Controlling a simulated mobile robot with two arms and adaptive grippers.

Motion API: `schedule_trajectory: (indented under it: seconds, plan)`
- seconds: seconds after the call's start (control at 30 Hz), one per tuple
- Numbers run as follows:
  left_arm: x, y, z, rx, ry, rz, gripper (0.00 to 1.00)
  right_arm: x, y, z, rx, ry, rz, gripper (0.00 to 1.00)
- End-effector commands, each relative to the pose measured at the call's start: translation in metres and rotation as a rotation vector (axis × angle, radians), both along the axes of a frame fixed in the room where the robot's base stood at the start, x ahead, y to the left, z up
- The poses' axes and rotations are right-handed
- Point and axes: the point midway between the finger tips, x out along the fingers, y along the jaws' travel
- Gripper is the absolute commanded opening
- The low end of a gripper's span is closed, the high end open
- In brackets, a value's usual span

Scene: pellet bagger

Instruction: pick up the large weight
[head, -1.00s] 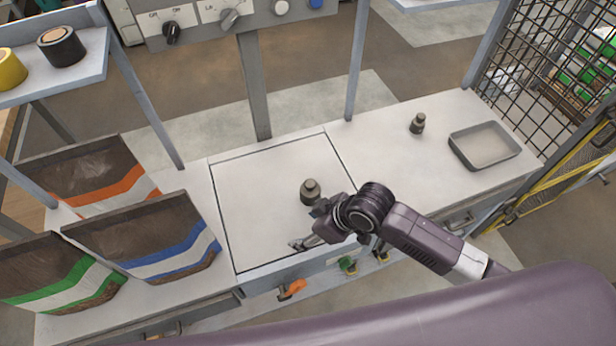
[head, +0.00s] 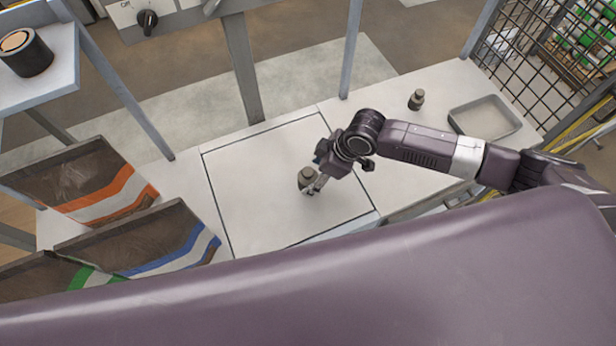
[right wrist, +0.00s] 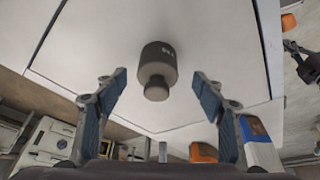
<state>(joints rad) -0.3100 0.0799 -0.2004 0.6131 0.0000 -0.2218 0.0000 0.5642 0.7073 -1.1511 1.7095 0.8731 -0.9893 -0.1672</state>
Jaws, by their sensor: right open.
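The large weight (head: 306,179), a dark grey cylinder with a narrower knob, stands upright on the pale square plate (head: 260,215) of the bench. My right gripper (head: 317,176) is open right beside it, with one finger partly covering its side in the head view. In the right wrist view the weight (right wrist: 158,62) shows centred between the two spread fingertips (right wrist: 159,84), a little beyond them. I see no finger pressed on it. A smaller weight (head: 416,99) stands farther right on the bench. My left gripper is not in view.
A shallow grey tray (head: 485,116) lies at the bench's right end by a wire mesh fence (head: 535,50). Open bags with orange, blue and green stripes (head: 140,235) stand at the left. Posts rise behind the plate. The plate around the weight is clear.

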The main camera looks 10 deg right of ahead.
Motion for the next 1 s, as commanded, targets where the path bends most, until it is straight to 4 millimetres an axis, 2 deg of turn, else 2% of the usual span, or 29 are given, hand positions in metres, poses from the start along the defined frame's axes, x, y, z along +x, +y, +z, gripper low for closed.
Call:
schedule_trajectory:
  seconds: [0.13, 0.3, 0.43, 0.6, 1.0]
  plan:
    - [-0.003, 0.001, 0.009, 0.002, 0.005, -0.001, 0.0, 0.004, 0.009, -0.016, 0.0, 0.003, -0.001, 0.63]
    - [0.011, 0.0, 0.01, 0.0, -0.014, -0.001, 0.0, 0.008, 0.014, -0.032, 0.001, 0.001, -0.001, 0.63]
    - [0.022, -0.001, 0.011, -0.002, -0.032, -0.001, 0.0, 0.008, 0.015, -0.035, 0.0, 0.0, 0.0, 0.63]
    - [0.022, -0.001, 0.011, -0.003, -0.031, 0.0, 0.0, 0.008, 0.015, -0.035, 0.0, 0.0, 0.0, 0.63]
    - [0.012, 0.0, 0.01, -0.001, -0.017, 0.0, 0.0, 0.008, 0.015, -0.035, 0.0, 0.0, 0.0, 0.19]
